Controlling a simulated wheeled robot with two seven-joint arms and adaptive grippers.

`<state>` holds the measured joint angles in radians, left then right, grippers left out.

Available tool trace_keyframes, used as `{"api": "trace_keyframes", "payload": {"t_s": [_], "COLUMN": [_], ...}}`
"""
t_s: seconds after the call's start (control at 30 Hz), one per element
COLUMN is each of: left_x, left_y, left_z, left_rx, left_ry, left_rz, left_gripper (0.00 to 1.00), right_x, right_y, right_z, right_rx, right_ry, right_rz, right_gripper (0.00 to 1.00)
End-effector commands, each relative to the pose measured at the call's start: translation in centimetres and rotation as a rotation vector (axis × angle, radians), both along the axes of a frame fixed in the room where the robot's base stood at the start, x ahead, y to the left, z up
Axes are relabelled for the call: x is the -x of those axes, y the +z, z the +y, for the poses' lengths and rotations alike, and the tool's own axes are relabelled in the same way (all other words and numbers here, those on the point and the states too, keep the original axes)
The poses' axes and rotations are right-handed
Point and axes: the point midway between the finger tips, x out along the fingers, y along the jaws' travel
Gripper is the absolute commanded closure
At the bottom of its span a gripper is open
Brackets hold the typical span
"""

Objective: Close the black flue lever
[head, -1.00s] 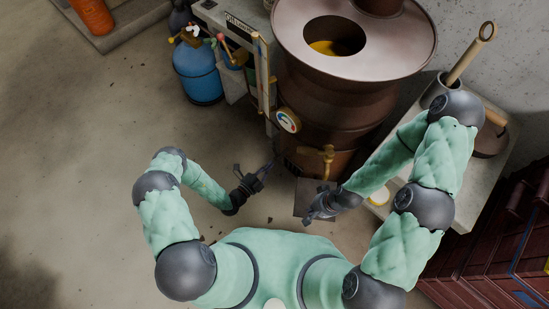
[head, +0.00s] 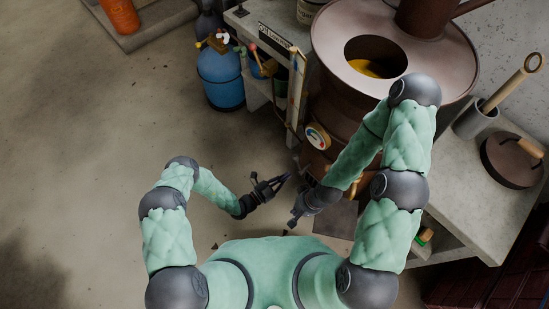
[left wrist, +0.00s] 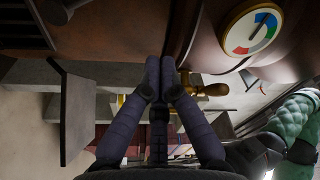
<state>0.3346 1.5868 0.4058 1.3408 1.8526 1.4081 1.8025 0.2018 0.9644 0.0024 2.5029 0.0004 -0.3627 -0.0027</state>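The brown drum-shaped machine (head: 455,62) has a round gauge (head: 317,136) on its side. The gauge also shows in the left wrist view (left wrist: 251,33). I cannot clearly make out the black flue lever; a thin dark piece by the left fingertips may be part of it. My left gripper (head: 283,180) is in front of the machine, below the gauge. In the left wrist view its fingertips (left wrist: 160,62) are together, with nothing visible between them. A brass-brown handle (left wrist: 212,90) is just right of them, apparently behind. My right gripper (head: 292,211) is close by, its finger opening unclear.
A grey bench (head: 455,205) at right bears a grey cup (head: 476,121) with a wooden-handled tool and a round lid (head: 508,162). A blue gas cylinder (head: 221,78) and a shelf unit stand left of the machine. The floor (head: 95,140) at left is clear.

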Motion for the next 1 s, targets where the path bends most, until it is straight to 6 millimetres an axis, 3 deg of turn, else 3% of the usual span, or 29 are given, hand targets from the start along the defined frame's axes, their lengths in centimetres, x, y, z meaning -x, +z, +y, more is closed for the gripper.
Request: {"api": "trace_keyframes", "payload": {"t_s": [0.27, 0.87, 1.0], "left_x": [-0.5, -5.0, -5.9], "left_y": [0.2, 0.9, -0.2], "left_z": [-2.3, -9.6, -8.4], "left_rx": [0.016, 0.015, 0.016], "left_ry": [-0.029, -0.027, -0.021], "left_rz": [0.017, 0.015, 0.016], "left_gripper": [1.00, 1.00, 1.00], "right_x": [0.0, 0.0, 0.0], "right_y": [-0.3, -2.4, -3.3], "right_z": [0.0, 0.0, 0.0], "right_rx": [0.000, 0.000, 0.000], "right_ry": [-0.002, -0.001, -0.001], "right_rz": [0.001, 0.000, 0.000], "right_gripper": [1.00, 1.00, 1.00]}}
